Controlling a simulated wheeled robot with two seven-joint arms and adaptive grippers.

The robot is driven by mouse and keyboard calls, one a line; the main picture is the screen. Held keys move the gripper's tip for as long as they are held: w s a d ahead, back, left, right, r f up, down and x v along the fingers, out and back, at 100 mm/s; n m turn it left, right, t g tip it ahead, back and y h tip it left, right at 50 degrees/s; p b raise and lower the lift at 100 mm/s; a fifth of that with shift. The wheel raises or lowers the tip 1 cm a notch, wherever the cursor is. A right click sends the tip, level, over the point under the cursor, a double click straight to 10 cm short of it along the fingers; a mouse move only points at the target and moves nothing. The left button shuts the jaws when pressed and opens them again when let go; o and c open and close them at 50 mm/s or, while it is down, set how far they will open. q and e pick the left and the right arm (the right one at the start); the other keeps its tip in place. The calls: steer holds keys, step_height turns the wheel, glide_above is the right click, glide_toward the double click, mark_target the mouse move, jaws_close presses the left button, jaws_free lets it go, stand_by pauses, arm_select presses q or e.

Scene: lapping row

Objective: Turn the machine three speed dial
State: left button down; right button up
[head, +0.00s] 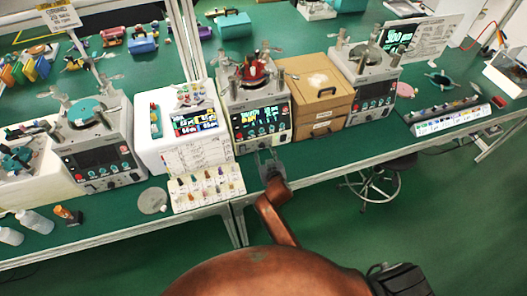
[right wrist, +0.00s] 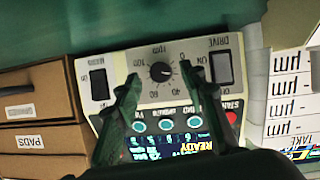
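The speed dial (right wrist: 160,71) is a small black knob ringed by printed numbers, upside down in the right wrist view. It sits on the pale front panel of a machine (head: 240,105), which stands mid-bench in the head view with a red part on top. I cannot read a machine number. My right gripper (head: 268,160) is at this machine's front. In the wrist view its two dark green fingers (right wrist: 161,78) are spread, one on each side of the dial, with a gap to the knob. How near they are in depth is unclear. My left gripper is not in view.
Beside the dial are a DRIVE rocker switch (right wrist: 222,68), another black switch (right wrist: 99,83), a red button (right wrist: 232,117), teal buttons and a READY display (right wrist: 160,145). Brown drawers (head: 318,100) stand right of the machine; a labelled card rack (head: 205,185) stands left.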

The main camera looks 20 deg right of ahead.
steer(key=shift+x, duration=1.1)
jaws_close()
